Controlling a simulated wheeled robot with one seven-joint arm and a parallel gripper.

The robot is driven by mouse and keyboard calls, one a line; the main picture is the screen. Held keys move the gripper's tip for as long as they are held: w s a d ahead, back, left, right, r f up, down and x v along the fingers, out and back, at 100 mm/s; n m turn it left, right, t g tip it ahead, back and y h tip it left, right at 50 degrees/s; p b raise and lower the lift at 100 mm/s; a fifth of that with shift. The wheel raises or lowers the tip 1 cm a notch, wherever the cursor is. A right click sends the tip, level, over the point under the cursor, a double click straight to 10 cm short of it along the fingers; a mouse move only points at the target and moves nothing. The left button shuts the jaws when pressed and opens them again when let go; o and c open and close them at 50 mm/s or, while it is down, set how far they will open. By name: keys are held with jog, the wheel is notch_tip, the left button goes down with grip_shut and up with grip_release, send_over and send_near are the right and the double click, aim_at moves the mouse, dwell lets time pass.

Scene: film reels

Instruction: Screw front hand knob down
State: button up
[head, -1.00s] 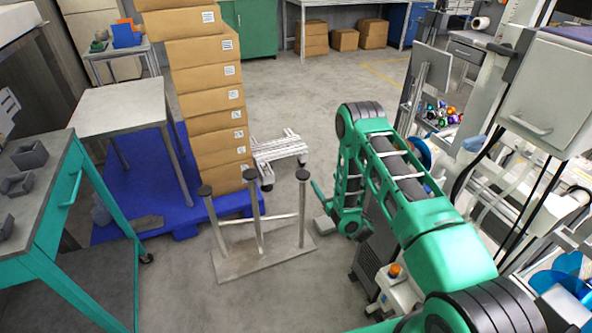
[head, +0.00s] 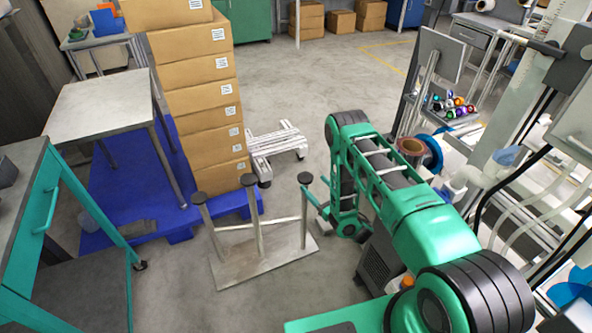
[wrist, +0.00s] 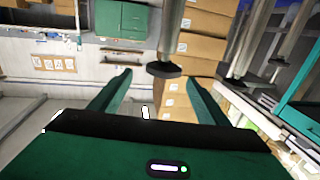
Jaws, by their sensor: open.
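A metal stand (head: 262,265) on the floor carries three upright posts, each topped by a dark round knob. The right knob (head: 304,178) is nearest my gripper (head: 318,200); the middle knob (head: 248,180) and left knob (head: 198,198) stand farther left. I cannot tell for sure which one is named the front hand knob. The wrist view looks upside down; there a dark knob (wrist: 163,70) on its post shows between the two green fingers of my gripper (wrist: 158,80). The fingers are apart, with nothing gripped. Whether a finger touches the knob is unclear.
A tall stack of cardboard boxes (head: 205,108) stands behind the stand on a blue pallet (head: 108,222). A teal-framed bench (head: 38,240) is at left. A white low frame (head: 275,143) lies behind. Racks and equipment (head: 545,170) crowd the right. Floor before the stand is clear.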

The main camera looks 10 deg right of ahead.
aim_at(301, 173)
jog(key=x, duration=0.9)
jog(key=shift+w+a+f, duration=0.1)
jog(key=shift+w+a, duration=0.05)
jog(key=shift+a, duration=0.3)
jog(key=shift+x, duration=0.75)
jog(key=c, duration=1)
